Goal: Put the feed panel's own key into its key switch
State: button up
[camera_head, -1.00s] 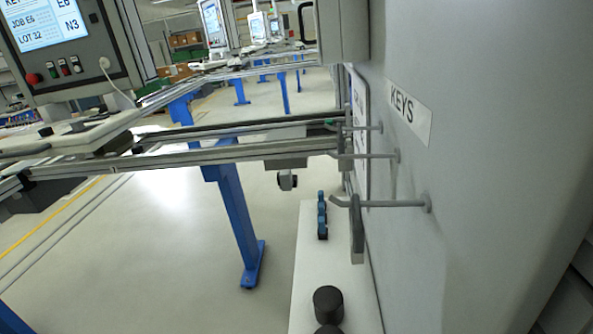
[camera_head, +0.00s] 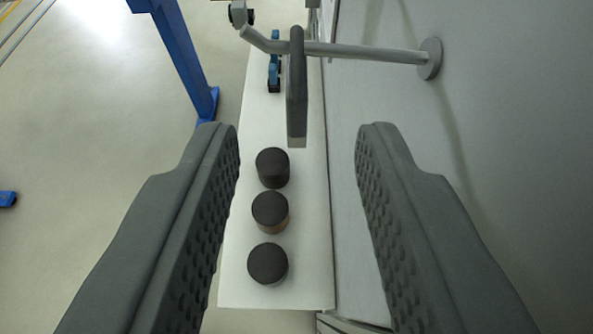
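A grey key (camera_head: 297,90) hangs edge-on from a metal hook (camera_head: 360,51) that sticks out of the grey wall panel (camera_head: 470,150). The key hangs at the upper middle of the view, a little to the left of the panel. My gripper (camera_head: 298,140) is open, with one ridged finger to the left and one to the right of the key's lower end. There is clear space on both sides and neither finger touches it. The feed panel and its key switch are out of view now. Any marking on the key cannot be read.
A white shelf (camera_head: 240,270) lies below, along the wall. Several round dark-capped items, such as a black knob (camera_head: 268,263), stand on it, with blue parts (camera_head: 274,62) further back. A blue leg (camera_head: 185,60) stands at left.

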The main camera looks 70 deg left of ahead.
aim_at(284, 42)
jog(key=x, duration=0.8)
grip_shut()
jog(key=shift+r, duration=0.8)
dwell(0.4)
jog(key=shift+s, duration=0.2)
jog(key=s+a, duration=0.2)
jog(key=s, duration=0.4)
jog(key=shift+a+f, duration=0.25)
dwell(0.7)
